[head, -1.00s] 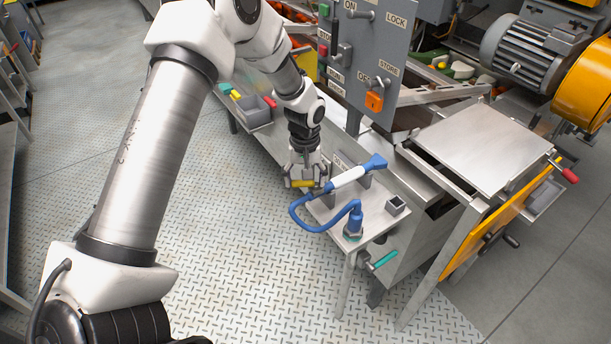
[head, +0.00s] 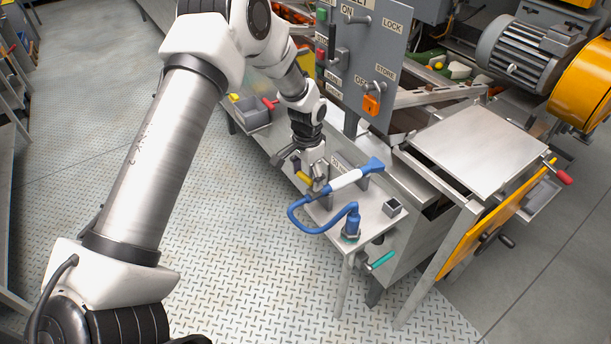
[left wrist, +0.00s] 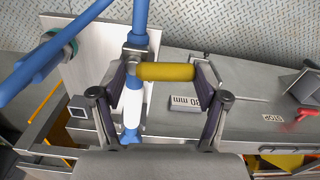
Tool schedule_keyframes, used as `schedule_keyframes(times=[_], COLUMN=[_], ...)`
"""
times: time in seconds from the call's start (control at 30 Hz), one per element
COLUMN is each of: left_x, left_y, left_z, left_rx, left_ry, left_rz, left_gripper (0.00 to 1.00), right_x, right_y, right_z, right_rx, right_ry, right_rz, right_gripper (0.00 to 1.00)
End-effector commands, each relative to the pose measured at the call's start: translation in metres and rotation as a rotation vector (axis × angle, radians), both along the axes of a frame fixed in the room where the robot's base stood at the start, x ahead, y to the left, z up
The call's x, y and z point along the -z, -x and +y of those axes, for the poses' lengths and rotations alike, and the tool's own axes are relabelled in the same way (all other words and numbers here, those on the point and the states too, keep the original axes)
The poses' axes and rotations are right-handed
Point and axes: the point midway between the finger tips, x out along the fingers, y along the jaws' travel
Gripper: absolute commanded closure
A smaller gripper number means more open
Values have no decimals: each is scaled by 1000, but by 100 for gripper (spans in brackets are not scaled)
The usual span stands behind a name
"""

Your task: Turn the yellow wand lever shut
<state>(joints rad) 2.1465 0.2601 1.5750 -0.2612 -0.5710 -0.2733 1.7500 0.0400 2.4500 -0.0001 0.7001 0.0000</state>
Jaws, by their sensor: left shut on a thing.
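The yellow lever (head: 303,177) sits near the hose end of the blue and white wand (head: 346,180). In the left wrist view the lever (left wrist: 166,72) lies crosswise to the wand (left wrist: 133,103), pointing right from a metal joint. My left gripper (head: 302,168) is at the lever, with the lever between its fingers. In the left wrist view, the gripper (left wrist: 162,75) has one finger near each end of the lever and is shut on it. My right gripper is not in view.
The blue hose (head: 293,216) loops from the wand to a blue fitting (head: 351,222) on the metal bench (head: 375,222). A small square holder (head: 392,207) stands nearby. The grey switch panel (head: 366,62) rises behind. A grey bin (head: 252,115) is at the bench's far left.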

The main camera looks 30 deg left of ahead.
Motion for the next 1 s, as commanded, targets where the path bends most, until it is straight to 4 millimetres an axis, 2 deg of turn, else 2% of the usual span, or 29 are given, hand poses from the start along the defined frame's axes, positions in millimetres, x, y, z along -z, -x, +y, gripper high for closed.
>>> schedule_keyframes(times=[0.3,0.8,0.83,0.87,0.9,1.0], left_x=[1,2,2,2,2,1], left_y=[-2,-2,-2,-2,-2,-3], left_z=[-1,-2,-2,-2,-2,-1], left_rx=[123,143,143,143,143,142], left_ry=[0,0,0,0,0,0], left_rz=[3,4,4,4,4,3], left_gripper=[60,60,19,8,0,0], right_x=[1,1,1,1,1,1], right_y=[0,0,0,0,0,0], right_z=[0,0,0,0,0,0], right_rx=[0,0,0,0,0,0], right_ry=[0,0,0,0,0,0], right_rz=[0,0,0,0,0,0], right_gripper=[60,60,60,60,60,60])
